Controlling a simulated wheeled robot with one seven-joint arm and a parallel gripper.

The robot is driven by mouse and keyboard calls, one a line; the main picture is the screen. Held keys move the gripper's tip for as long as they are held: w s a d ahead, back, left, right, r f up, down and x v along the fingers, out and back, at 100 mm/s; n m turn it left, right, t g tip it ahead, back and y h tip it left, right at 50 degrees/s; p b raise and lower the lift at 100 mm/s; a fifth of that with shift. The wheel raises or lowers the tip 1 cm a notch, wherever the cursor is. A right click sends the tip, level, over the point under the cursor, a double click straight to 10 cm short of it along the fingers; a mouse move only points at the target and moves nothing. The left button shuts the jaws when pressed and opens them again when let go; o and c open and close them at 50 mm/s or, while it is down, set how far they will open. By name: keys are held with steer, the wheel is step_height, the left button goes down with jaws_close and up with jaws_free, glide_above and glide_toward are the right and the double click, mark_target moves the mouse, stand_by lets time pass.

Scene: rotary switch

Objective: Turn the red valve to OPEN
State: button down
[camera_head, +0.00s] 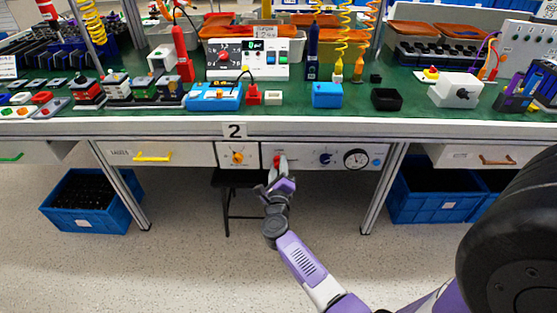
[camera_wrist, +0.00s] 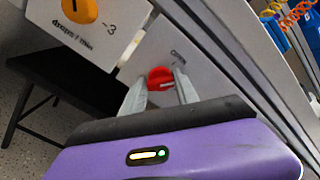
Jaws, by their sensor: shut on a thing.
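The red valve (camera_wrist: 161,78) is a round red knob with a pale bar mark across its face, on a light panel under the bench. In the wrist view my gripper (camera_wrist: 160,90) has one finger on each side of it, shut on it. In the head view the red valve (camera_head: 277,161) shows just above my gripper (camera_head: 279,171), which partly covers it. Small lettering stands on the panel beside the valve in the wrist view; it is too blurred to read surely.
A yellow-orange knob (camera_head: 238,157) sits left of the valve. A blue knob (camera_head: 326,157) and a round gauge (camera_head: 356,158) sit to its right. A dark stool (camera_head: 228,190) stands under the bench. The bench top (camera_head: 300,112) is crowded with devices.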

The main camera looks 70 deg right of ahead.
steer(key=n+p, duration=0.3)
steer(key=n, duration=0.1)
steer(key=shift+w+a+r, duration=0.1)
steer(key=shift+f+n+p, duration=0.2)
steer(key=shift+n+p, duration=0.8)
steer(key=shift+n, duration=0.7)
steer(key=c, duration=0.9)
jaws_free()
steer(key=p+v, duration=0.1)
steer(key=v, duration=0.6)
steer(key=shift+a+p, duration=0.3)
steer(key=shift+a, duration=0.05)
